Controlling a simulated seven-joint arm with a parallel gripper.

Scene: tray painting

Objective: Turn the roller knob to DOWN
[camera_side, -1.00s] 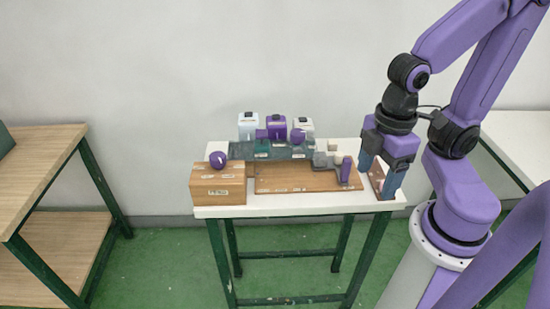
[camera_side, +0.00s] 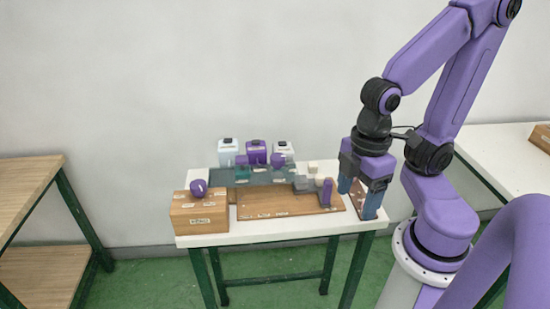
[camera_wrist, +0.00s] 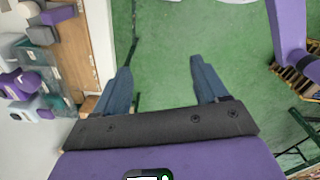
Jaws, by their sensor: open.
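A round purple knob (camera_side: 198,187) with a small white mark sits on top of a wooden box (camera_side: 200,220) at the left end of the white table. The box carries several small white labels, too small to read except one like "MENU", so I cannot tell which setting the knob points to. My gripper (camera_side: 359,196) is open, fingers pointing down, over the table's right end, far from the knob. In the wrist view, its two blue-grey fingers (camera_wrist: 162,72) are spread with nothing between them. The knob is not identifiable there.
Another white table stands at the right.

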